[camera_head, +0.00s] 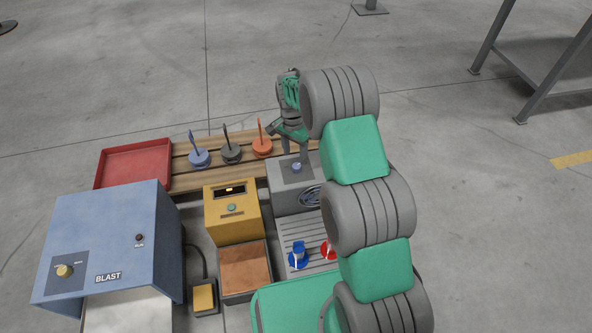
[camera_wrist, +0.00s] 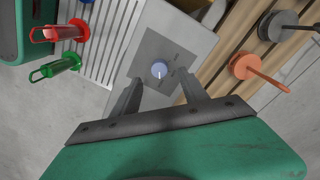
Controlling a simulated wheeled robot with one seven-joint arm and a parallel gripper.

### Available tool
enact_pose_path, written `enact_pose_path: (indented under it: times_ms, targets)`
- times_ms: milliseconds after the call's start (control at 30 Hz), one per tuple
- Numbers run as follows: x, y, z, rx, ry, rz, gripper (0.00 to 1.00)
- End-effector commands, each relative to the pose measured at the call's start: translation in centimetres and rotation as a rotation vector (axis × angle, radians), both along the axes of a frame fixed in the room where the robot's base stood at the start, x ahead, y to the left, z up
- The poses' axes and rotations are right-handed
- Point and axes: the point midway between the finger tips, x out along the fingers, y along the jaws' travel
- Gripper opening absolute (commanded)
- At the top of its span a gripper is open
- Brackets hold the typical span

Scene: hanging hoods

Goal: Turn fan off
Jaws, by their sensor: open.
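A grey box (camera_head: 284,179) with a small blue knob (camera_head: 296,167) on its top panel stands right of the yellow box. A round grille with dark coils shows on its front, partly hidden by my arm. In the wrist view the knob (camera_wrist: 159,69) sits on a dark square plate (camera_wrist: 166,55) with small labels too small to read. My gripper (camera_wrist: 158,88) is open and empty, its fingers apart on either side of the knob's line. In the head view my gripper (camera_head: 303,155) is just above and behind the knob; contact cannot be told.
A blue BLAST cabinet (camera_head: 108,235) with a yellow knob, a yellow box (camera_head: 231,210) and a red tray (camera_head: 135,165) lie left. Several coloured discs with upright handles stand on the wooden slats.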

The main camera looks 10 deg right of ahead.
Motion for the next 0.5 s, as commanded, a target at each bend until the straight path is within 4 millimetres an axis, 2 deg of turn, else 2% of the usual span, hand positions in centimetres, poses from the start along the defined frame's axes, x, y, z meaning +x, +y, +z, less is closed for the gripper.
enact_pose_path:
  times_ms: [33, 200, 333, 500]
  targets:
    - [-0.2, -0.1, -1.5, 0.000, 0.004, 0.000, 0.52]
    - [-0.3, -0.2, -4.7, 0.000, 0.003, 0.001, 0.52]
    - [-0.3, -0.2, -5.8, 0.000, 0.003, 0.002, 0.52]
    - [-0.3, -0.2, -5.9, 0.000, 0.001, 0.002, 0.52]
